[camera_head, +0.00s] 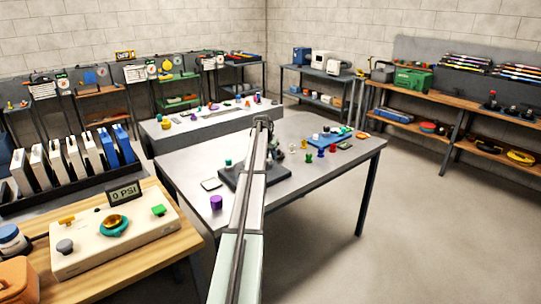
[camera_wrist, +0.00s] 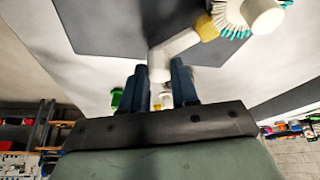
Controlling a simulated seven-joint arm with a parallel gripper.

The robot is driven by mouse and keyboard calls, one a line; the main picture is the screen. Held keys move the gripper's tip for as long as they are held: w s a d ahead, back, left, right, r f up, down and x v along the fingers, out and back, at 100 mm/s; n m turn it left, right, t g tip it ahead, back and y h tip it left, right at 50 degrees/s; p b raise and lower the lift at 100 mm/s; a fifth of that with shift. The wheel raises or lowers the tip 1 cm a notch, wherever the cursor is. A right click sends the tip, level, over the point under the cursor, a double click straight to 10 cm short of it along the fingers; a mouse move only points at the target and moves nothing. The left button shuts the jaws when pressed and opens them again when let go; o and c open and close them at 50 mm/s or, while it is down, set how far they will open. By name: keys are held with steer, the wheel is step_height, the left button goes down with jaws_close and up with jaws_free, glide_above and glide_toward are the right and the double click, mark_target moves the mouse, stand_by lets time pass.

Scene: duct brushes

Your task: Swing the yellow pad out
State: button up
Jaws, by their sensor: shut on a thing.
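In the wrist view, my gripper (camera_wrist: 159,72) has its two dark blue fingers closed on either side of the end of a white arm (camera_wrist: 177,46). The arm slants up to the right from the fingers. The yellow pad (camera_wrist: 206,27) is a small block on this arm, beside a white round brush (camera_wrist: 236,14) with teal tips. A dark plate (camera_wrist: 105,25) lies around the arm. In the head view, the dark plate (camera_head: 232,178) is on the grey table, partly behind my arm. My fingers and the yellow pad cannot be made out there.
On the grey table (camera_head: 180,166) stand a purple cylinder (camera_head: 216,202), a light square dish (camera_head: 211,184) and, to the right, several small coloured knobs and a blue tray (camera_head: 325,138). A wooden bench with a cream control box (camera_head: 115,238) is at left. The floor at right is clear.

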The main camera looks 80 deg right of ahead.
jaws_close()
steer(key=shift+m, duration=0.4)
steer(key=m+g, duration=0.1)
steer(key=m, duration=0.1)
steer(key=m+g+y, duration=0.1)
steer(key=m, duration=0.2)
steer(key=shift+w+d+m, duration=0.2)
steer(key=shift+m, duration=0.1)
steer(key=m+y, duration=0.1)
steer(key=m, duration=0.2)
steer(key=shift+d+m+g+y, duration=0.1)
steer(key=shift+m+g+y, duration=0.2)
steer(key=shift+y, duration=0.1)
steer(key=shift+m+y, duration=0.5)
steer(key=shift+m, duration=0.9)
